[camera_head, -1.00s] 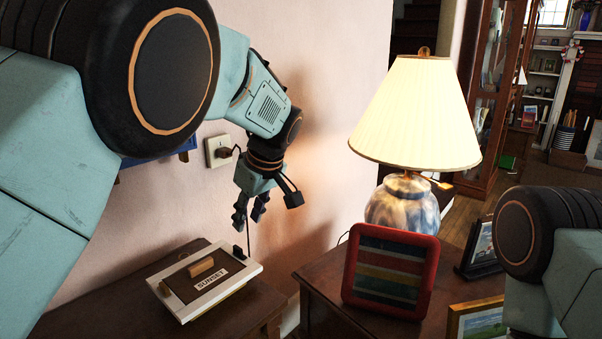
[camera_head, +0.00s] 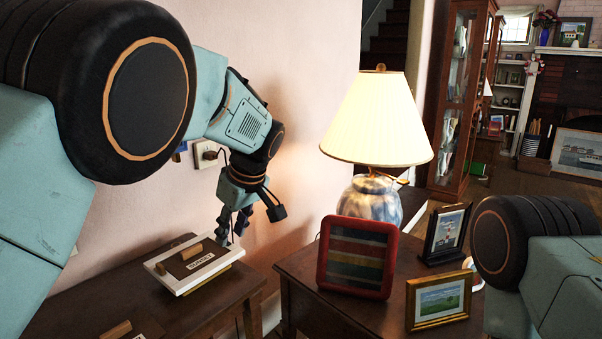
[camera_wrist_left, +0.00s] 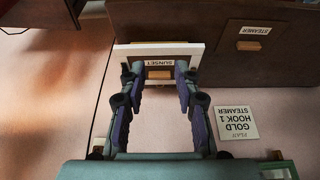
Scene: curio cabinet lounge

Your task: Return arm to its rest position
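My left arm comes in from the left in the head view, bent down at the wrist. Its gripper (camera_head: 234,228) hangs beside the wall, close to the far right corner of a white-framed box labelled SUNSET (camera_head: 187,264). In the left wrist view my left gripper (camera_wrist_left: 159,76) has its two fingers spread apart with nothing between them. The SUNSET box (camera_wrist_left: 195,52) lies beyond the fingertips there. Part of my right arm shows at the right edge of the head view; its gripper is out of sight.
A dark wooden table (camera_head: 222,297) holds the SUNSET box. Beside it another table (camera_head: 303,291) carries a lamp (camera_head: 378,124), a red frame (camera_head: 357,257) and picture frames (camera_head: 439,300). A card reading GOLD HOOK 1 STEAMER (camera_wrist_left: 236,122) shows in the wrist view.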

